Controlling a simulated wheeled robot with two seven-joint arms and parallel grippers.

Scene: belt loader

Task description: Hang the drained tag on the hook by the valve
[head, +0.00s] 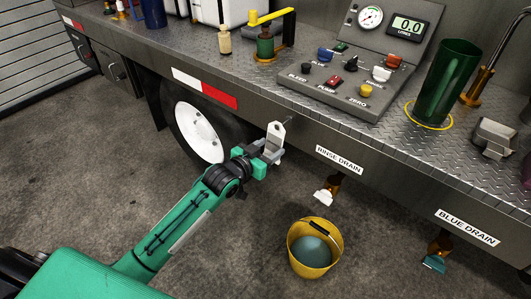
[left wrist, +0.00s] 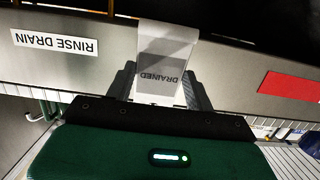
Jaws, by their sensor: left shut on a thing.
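My left gripper (head: 267,157) is shut on the drained tag (head: 274,137), a pale tag with a hole near its top. It holds the tag upright in front of the truck bed's side panel, left of the RINSE DRAIN label. In the left wrist view the tag (left wrist: 165,50) stands between the two fingers, with DRAINED reading upside down. A thin dark piece, possibly the hook (head: 288,120), shows just right of the tag's top. I cannot tell whether they touch. My right gripper is out of view.
A yellow bucket (head: 295,256) with bluish liquid stands on the floor below the rinse valve. The blue drain valve (head: 436,256) hangs at right. A wheel (head: 199,131) is behind my left arm. The deck above carries a control panel (head: 330,95) and a green jug (head: 445,85).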

